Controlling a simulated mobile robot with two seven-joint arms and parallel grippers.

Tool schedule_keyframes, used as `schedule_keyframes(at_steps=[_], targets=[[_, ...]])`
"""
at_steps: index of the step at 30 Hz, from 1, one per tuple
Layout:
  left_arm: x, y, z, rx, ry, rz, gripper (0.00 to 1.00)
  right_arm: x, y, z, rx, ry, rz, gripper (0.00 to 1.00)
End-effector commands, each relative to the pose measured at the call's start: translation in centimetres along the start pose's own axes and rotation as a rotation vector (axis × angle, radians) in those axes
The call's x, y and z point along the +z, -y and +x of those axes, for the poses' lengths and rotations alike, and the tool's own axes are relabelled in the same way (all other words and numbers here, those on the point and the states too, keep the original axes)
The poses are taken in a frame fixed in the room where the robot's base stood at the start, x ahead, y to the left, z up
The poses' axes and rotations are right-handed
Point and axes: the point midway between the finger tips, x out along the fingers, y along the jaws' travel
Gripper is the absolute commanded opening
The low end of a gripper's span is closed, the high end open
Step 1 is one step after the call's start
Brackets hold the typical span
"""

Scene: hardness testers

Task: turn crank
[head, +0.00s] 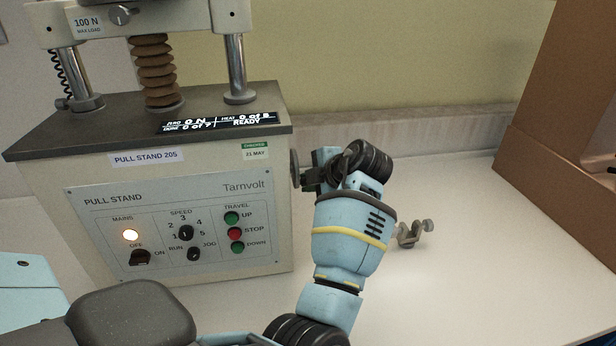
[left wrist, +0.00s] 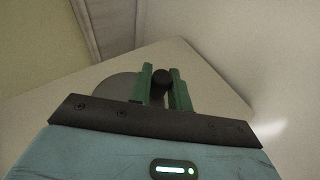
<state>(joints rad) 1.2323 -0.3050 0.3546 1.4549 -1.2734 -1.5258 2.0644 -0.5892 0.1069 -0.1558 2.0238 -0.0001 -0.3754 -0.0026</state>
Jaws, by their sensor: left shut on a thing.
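The pull stand (head: 190,215) is a cream machine with a dark top and a front control panel. Its crank (head: 295,168) is a grey wheel on the right side, seen nearly edge-on in the head view. In the left wrist view the grey disc (left wrist: 120,88) shows behind the fingers. My left gripper (head: 311,179) is at the crank, its arm partly hiding it. In the left wrist view the green fingers of my left gripper (left wrist: 162,88) are shut on the dark round crank knob (left wrist: 161,78). My right gripper is not in view.
A small metal clamp-like part (head: 414,234) lies on the white bench (head: 470,255), right of my left arm. A large brown box (head: 565,130) stands at the right. A low ledge (head: 420,137) runs along the back.

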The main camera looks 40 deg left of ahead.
Motion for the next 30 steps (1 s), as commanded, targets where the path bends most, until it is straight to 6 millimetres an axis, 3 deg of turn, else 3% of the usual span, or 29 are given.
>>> schedule_keyframes(at_steps=[15, 16, 20, 30], targets=[[-0.05, 0.02, -0.06, -0.022, -0.002, 0.009, 0.0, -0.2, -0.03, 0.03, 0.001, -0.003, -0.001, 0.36], [-0.05, 0.02, -0.07, -0.021, -0.002, 0.009, 0.21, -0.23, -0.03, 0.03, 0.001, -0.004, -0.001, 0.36], [-0.05, 0.02, -0.06, -0.021, -0.001, 0.009, 0.38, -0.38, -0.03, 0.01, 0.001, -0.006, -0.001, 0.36], [-0.07, -0.02, -0.05, -0.021, -0.001, 0.009, 0.4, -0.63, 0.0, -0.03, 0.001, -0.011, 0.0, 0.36]])
